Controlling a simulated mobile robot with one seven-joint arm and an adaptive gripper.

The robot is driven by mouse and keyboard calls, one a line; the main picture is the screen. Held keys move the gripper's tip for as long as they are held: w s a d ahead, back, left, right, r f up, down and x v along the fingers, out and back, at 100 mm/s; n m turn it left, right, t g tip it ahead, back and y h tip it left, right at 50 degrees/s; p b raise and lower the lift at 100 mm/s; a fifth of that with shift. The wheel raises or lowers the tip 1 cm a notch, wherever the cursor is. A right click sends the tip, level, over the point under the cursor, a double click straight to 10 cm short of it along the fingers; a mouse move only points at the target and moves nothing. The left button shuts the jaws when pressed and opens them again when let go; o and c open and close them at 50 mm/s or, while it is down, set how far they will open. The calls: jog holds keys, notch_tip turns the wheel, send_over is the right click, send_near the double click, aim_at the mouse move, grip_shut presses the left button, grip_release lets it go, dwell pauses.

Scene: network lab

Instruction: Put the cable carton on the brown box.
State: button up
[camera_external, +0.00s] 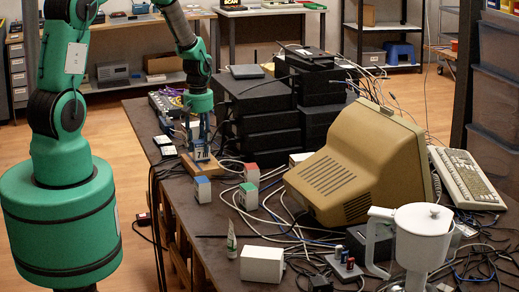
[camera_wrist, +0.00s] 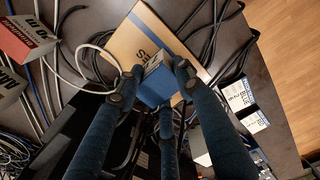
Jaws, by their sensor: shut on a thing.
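My gripper (camera_wrist: 156,80) points down and is shut on a small blue-topped carton (camera_wrist: 156,86), taken here as the cable carton; its label is not readable. In the external view my gripper (camera_external: 199,140) holds the carton (camera_external: 199,155) upright over the flat brown box (camera_external: 214,171) near the table's left edge. The brown box (camera_wrist: 128,43) also shows in the wrist view, under and beyond the carton. The carton overlaps the box in both views. I cannot tell whether its underside touches the box or hangs just above it.
Small cartons with blue (camera_external: 202,190), red (camera_external: 252,173) and green (camera_external: 248,197) tops stand nearby among loose cables. Stacked black devices (camera_external: 265,120) rise close to the right of my gripper. A beige monitor (camera_external: 355,165) stands farther right.

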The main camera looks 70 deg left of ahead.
aim_at(200, 141)
jog(key=shift+f, duration=0.1)
dwell(0.3)
jog(key=o, duration=1.3)
jog(key=shift+c, duration=0.2)
notch_tip(200, 141, up, 12)
jog(key=p, duration=0.1)
jog(key=shift+p, duration=0.4)
jog(key=shift+r, duration=0.2)
